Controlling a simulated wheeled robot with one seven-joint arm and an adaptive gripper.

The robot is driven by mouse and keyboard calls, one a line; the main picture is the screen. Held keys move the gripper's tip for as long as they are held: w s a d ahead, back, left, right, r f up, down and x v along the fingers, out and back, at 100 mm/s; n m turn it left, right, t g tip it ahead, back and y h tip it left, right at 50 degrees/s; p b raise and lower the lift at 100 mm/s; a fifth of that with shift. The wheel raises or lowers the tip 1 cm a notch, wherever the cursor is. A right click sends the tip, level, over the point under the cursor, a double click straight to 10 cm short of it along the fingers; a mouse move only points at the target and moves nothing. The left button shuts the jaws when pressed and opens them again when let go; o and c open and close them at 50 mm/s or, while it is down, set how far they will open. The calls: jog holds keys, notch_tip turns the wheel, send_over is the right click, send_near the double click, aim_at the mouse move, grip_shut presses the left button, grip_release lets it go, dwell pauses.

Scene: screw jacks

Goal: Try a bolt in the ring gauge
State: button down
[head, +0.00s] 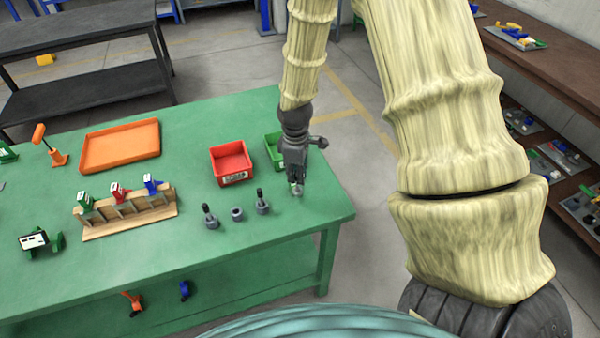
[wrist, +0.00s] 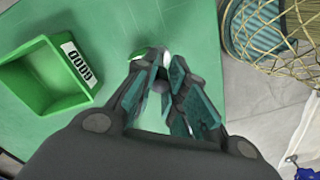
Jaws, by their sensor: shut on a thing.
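My gripper (head: 296,182) is at the right end of the green table, beside the green bin. It is shut on a small grey bolt (head: 298,190), mostly hidden by the fingers. In the wrist view the fingers (wrist: 168,88) close around it, and only a grey and whitish bit shows between them. Two other bolts stand upright on the table, dark shanks up: one on the left (head: 210,217) and one on the right (head: 262,202). A short grey ring (head: 237,214), which looks like the ring gauge, sits between them, left of my gripper.
A red bin (head: 231,163) and a green bin (head: 274,151) stand behind the bolts; the green bin's label shows in the wrist view (wrist: 43,82). A wooden rack (head: 130,215) and an orange tray (head: 120,147) are further left. The table's front right is clear.

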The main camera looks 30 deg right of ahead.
jog(key=shift+r+p, duration=2.05)
jog(key=shift+r, duration=0.55)
